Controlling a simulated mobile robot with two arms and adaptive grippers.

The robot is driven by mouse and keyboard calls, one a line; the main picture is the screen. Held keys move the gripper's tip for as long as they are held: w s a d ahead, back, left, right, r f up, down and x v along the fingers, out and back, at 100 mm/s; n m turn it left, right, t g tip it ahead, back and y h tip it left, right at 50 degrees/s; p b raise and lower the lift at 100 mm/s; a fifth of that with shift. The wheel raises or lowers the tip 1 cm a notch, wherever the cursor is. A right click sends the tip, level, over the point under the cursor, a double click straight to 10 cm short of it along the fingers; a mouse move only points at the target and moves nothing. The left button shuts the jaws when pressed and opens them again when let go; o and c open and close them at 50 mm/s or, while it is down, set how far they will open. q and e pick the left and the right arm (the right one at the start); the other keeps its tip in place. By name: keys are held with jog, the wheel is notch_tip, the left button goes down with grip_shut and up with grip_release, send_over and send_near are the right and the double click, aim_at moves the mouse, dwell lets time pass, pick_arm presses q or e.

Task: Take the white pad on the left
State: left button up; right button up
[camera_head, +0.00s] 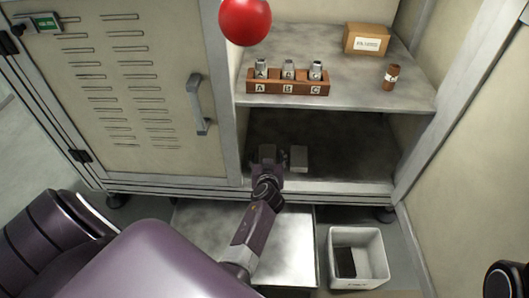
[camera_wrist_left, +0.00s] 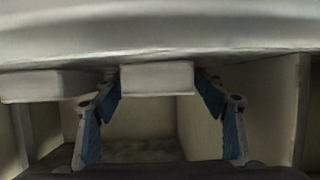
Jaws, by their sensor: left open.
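The lower shelf of the cabinet holds two pale pads. The right pad (camera_head: 299,158) stands in clear view beside my left gripper (camera_head: 268,158). My gripper hides most or all of the left pad in the head view. In the left wrist view, which looks upside down, one white pad (camera_wrist_left: 157,78) sits between the tips of my open left gripper (camera_wrist_left: 160,88). The blue-lined fingers stand to either side of it; I cannot tell if they touch it. The other pad (camera_wrist_left: 42,86) is outside the fingers, to the left in that view. My right gripper is not in view.
Above is a shelf (camera_head: 400,91) with a wooden block (camera_head: 288,87) marked A, B, C holding metal parts, a carton (camera_head: 367,39) and a brown cylinder (camera_head: 390,77). A red ball (camera_head: 245,20) shows at top. A white bin (camera_head: 374,264) stands on the floor.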

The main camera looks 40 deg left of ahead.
pick_arm(q)
jog(key=shift+w, duration=0.1)
jog(key=shift+r, duration=0.1)
jog(key=c, duration=1)
